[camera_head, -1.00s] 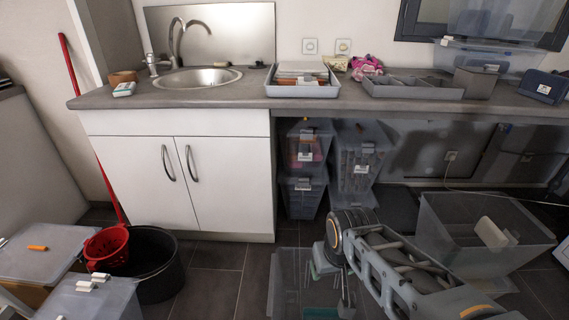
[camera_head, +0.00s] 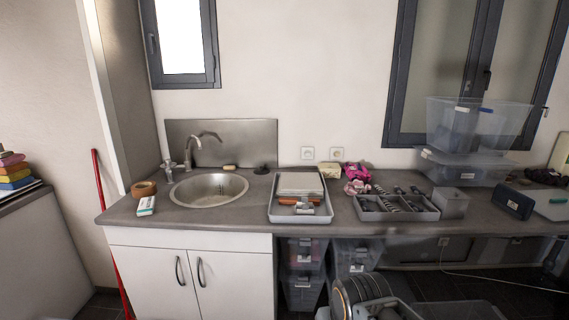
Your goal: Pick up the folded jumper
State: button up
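I cannot pick out a folded jumper with certainty. A stack of folded-looking coloured items (camera_head: 14,172), pink, yellow and blue, lies on the surface at the far left edge; whether it is cloth or books I cannot tell. A crumpled pink cloth (camera_head: 357,180) lies on the counter behind the trays. My gripper is not in view; only part of my arm shows at the bottom, right of centre.
The grey counter (camera_head: 250,213) carries a sink (camera_head: 209,189), a tray with a pale stack (camera_head: 299,214), a divided tray (camera_head: 397,214) and clear bins (camera_head: 478,128). A red pole (camera_head: 97,185) leans left of the cabinet (camera_head: 197,265). Clear boxes (camera_head: 302,265) stand under the counter.

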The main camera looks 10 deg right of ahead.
aim_at(518, 204)
jog(key=u, duration=0.05)
jog(key=k, duration=0.5)
jog(key=u, duration=0.85)
jog(key=k, duration=0.75)
jog(key=z, duration=2.25)
jog(key=i, duration=0.5)
jog(key=z, duration=1.4)
jog(key=i, duration=0.75)
jog(key=z, duration=0.05)
